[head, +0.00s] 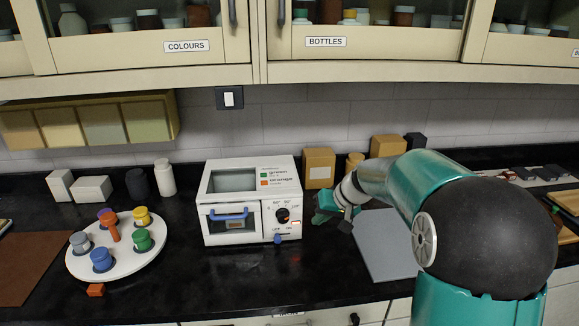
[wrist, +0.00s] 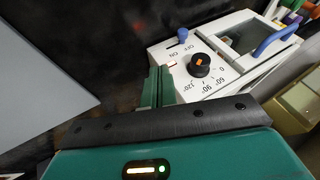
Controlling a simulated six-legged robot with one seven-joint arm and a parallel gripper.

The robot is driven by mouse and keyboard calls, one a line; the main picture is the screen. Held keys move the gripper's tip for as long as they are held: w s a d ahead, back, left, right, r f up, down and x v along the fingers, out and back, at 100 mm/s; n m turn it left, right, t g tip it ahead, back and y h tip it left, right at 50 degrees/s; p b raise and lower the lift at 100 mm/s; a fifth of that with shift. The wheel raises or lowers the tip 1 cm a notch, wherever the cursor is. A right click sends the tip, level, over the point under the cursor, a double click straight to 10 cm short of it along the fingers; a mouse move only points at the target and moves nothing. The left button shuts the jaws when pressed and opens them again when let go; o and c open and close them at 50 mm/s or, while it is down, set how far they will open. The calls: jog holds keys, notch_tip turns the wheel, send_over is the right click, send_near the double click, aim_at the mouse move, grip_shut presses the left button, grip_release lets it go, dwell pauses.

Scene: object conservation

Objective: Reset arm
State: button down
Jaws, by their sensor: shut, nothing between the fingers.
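My teal arm reaches in from the right in the head view, and my gripper (head: 331,208) hangs over the counter just right of the small white oven (head: 224,228). The gripper is shut and empty. In the wrist view, its teal fingers (wrist: 158,88) lie together beside the oven's control panel (wrist: 187,62). I cannot tell whether they touch the oven. The oven has a blue door handle, a black dial and a blue switch near its base. Its door appears closed.
A white round tray (head: 119,269) with several coloured jars stands at left. A small orange block (head: 96,290) lies before it. A grey board (head: 385,262) lies below my arm. Boxes (head: 319,167) stand behind the gripper. Cabinets (head: 160,62) hang overhead. The counter before the oven is clear.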

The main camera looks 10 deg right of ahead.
jog(key=s+r+h, duration=0.2)
jog(key=s+r, duration=0.2)
jog(key=s, duration=1.2)
jog(key=s+r+t+h, duration=0.1)
jog(key=s+r+h, duration=0.2)
jog(key=s, duration=1.3)
jog(key=shift+s+a+r+m, duration=0.15)
jog(key=shift+a+r+m, duration=0.15)
jog(key=shift+r, duration=0.1)
